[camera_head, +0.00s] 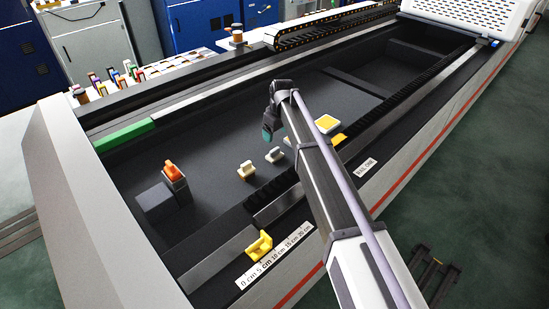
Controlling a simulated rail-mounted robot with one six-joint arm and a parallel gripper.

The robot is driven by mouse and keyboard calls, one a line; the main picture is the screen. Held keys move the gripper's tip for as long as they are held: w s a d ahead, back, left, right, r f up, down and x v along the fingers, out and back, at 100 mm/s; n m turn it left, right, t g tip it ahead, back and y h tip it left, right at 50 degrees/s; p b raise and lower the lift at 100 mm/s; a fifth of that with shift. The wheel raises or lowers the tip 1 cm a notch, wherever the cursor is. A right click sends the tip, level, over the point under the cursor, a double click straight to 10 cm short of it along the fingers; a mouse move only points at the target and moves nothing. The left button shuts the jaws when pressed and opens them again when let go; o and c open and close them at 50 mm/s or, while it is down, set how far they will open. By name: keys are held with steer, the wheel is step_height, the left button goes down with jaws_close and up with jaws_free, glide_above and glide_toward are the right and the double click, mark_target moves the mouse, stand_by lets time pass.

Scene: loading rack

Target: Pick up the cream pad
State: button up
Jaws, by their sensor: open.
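A small cream pad (246,170) stands on the dark floor of the rack bed, near the middle of the view. It looks like a block with a raised upper part. My gripper (267,137) hangs from the end of my arm, above and a little right of the cream pad in the picture, apart from it. It points down and is open, with nothing seen between its fingers, though they are small here. My arm does not cover the cream pad.
A whitish piece (274,155) lies just right of the cream pad. A yellow-topped block (327,123) sits farther right, partly near my arm. An orange piece (173,170) stands left, by a grey block (156,202). A yellow piece (260,245) sits on the front edge.

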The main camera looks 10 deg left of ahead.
mark_target(275, 149)
steer(key=f+b, duration=0.2)
steer(key=f, duration=0.1)
steer(key=f+b, duration=0.6)
steer(key=f, duration=0.1)
steer(key=shift+w+a, duration=0.4)
steer(key=shift+r, duration=0.25)
steer(key=shift+c, duration=0.2)
steer(key=c, duration=1)
steer(key=shift+o, duration=0.2)
step_height(275, 149, up, 10)
steer(key=p, duration=1)
steer(key=o, duration=0.4)
steer(key=c, duration=0.3)
